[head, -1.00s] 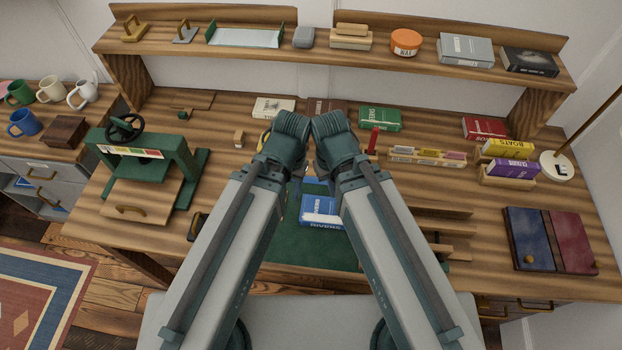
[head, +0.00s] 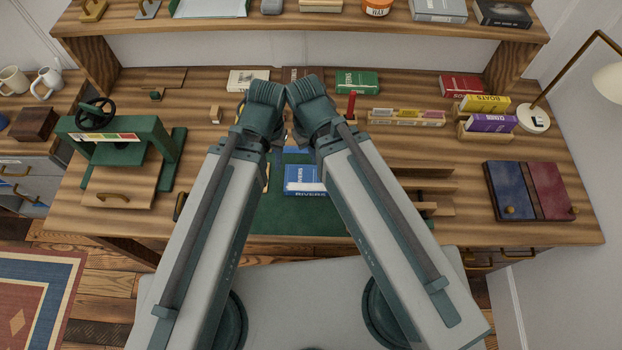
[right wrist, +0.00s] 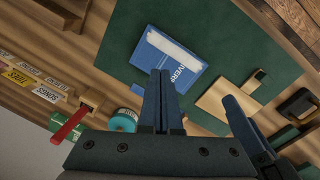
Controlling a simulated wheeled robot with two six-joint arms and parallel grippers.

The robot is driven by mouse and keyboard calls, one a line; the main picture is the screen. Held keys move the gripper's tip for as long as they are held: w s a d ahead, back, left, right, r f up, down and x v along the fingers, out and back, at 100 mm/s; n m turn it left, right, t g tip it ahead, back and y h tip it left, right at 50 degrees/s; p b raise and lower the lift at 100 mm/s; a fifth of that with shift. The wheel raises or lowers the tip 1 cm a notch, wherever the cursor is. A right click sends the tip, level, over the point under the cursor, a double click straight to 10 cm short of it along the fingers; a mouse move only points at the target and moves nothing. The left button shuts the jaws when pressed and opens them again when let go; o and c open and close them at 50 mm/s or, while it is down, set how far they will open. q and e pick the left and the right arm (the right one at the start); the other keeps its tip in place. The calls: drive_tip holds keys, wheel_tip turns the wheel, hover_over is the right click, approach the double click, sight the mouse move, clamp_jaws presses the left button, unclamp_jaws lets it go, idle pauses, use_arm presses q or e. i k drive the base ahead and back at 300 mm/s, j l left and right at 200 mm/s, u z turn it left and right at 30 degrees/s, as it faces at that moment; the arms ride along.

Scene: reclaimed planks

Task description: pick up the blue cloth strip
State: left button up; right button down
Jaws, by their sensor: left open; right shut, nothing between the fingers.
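I cannot make out a separate blue cloth strip with certainty. A blue book (head: 303,176) lettered RIVERS, with a white band across it, lies on a dark green mat (head: 275,220) in the middle of the bench. The book (right wrist: 150,62) also shows in the right wrist view, past my right gripper (right wrist: 162,85), which is shut and empty. My left gripper (head: 272,146) is open at the book's upper left in the head view; its fingers are mostly hidden. My forearms cover part of the mat.
A green press (head: 112,140) stands at the left. A board with blue and maroon panels (head: 530,190) lies at the right. A shelf (head: 300,28) runs along the back.

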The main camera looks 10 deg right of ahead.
sight(286, 149)
drive_tip(key=k+l+u, duration=0.1)
drive_tip(key=u, duration=0.35)
drive_tip(key=k+u, duration=0.15)
drive_tip(key=u, duration=0.35)
drive_tip(key=k+u, duration=0.15)
drive_tip(key=u, duration=0.3)
